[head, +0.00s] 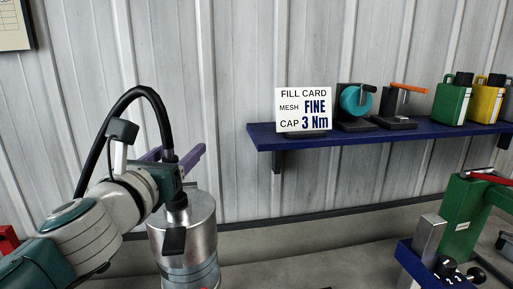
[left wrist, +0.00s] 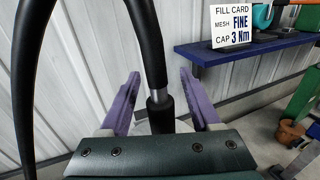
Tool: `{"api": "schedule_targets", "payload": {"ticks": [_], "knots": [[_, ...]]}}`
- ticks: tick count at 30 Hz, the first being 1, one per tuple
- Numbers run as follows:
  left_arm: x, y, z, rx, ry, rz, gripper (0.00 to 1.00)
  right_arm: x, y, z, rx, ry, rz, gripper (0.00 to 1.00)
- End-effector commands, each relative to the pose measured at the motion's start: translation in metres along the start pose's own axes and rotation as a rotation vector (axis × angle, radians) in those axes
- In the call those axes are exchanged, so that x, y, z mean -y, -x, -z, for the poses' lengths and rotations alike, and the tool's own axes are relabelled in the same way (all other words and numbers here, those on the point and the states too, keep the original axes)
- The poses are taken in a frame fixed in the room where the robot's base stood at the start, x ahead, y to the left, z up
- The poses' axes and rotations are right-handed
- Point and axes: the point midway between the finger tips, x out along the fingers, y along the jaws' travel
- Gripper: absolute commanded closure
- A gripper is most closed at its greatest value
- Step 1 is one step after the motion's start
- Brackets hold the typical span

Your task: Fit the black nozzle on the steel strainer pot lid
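My left gripper (head: 178,156) reaches over the steel pot (head: 196,258) from the left, with its purple fingers apart. A black hose (head: 135,91) arches over my left wrist and comes down at the gripper. In the left wrist view, its black end piece (left wrist: 157,101) with a short grey tube stands between the parted fingers of my left gripper (left wrist: 160,88), with a gap showing on each side. A pale strip of what seems the pot lid shows behind. The lower end of the nozzle is hidden, so I cannot tell whether it touches the lid. My right gripper is not in view.
A blue wall shelf (head: 345,138) at the right holds a fill card (head: 303,108) reading mesh FINE, cap 3 Nm, a teal reel (head: 354,101) and coloured canisters (head: 452,101). A green machine (head: 461,218) stands at the lower right. The floor between pot and machine looks clear.

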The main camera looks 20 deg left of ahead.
Motion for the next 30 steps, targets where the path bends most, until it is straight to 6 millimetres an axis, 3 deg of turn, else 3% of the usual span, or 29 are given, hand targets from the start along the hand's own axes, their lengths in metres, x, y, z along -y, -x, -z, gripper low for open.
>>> {"api": "schedule_targets", "payload": {"ticks": [11,24,30], "knots": [[0.0,0.009,0.002,-0.004,-0.001,0.0,0.35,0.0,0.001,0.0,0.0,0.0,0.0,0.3],[0.0,0.085,0.003,-0.003,0.0,0.001,0.35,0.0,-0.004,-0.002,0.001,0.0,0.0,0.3],[0.0,0.099,0.001,-0.001,0.0,0.0,0.35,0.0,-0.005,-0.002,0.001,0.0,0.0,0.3]]}}
